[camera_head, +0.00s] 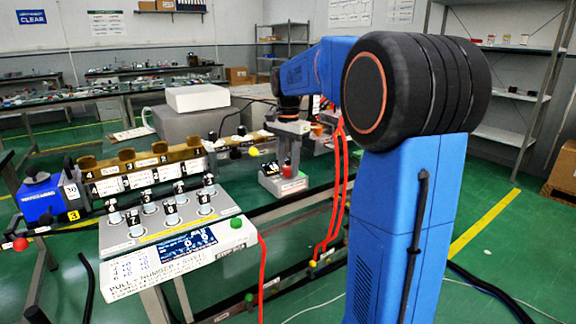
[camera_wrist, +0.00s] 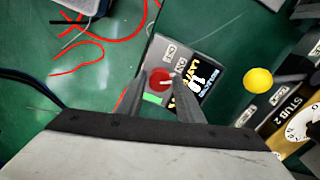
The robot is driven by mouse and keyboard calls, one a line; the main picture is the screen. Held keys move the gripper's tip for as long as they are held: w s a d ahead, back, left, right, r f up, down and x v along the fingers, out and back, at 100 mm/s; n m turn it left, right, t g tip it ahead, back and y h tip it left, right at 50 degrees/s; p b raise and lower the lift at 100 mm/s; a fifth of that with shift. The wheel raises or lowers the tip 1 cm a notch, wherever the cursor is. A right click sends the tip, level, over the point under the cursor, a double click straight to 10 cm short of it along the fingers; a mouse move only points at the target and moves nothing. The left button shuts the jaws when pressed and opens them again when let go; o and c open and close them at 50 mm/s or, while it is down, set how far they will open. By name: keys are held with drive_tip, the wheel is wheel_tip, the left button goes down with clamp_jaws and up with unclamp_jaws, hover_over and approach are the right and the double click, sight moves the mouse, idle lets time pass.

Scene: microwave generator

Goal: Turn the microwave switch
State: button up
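The small grey switch box (camera_head: 283,186) stands at the centre of the head view, with a dark display and a red knob (camera_head: 287,171) on top. In the wrist view the box (camera_wrist: 161,47) carries OFF and ON labels, a green patch and a lit display. Its red knob (camera_wrist: 158,80) shows between my fingertips, with a thin pale lever-like piece beside it. My gripper (camera_wrist: 160,78) is open, with a finger on each side of the knob. In the head view my gripper (camera_head: 289,156) points down just above the box. Whether the fingers touch the knob is unclear.
A brass waveguide (camera_head: 140,170) with numbered stubs runs to the left. A yellow ball knob (camera_wrist: 257,80) is close to the right of my fingers in the wrist view. A control panel (camera_head: 180,240) with several knobs stands front left. Red cables (camera_head: 338,190) hang near my arm.

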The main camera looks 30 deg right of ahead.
drive_tip(key=c, duration=0.8)
drive_tip(key=shift+o, duration=0.2)
drive_tip(key=shift+n, duration=0.4)
drive_tip(key=n, duration=0.5)
drive_tip(key=shift+n, duration=0.3)
drive_tip(key=n, duration=0.5)
drive_tip(key=shift+n, duration=0.4)
drive_tip(key=o, duration=0.8)
drive_tip(key=shift+c, duration=0.2)
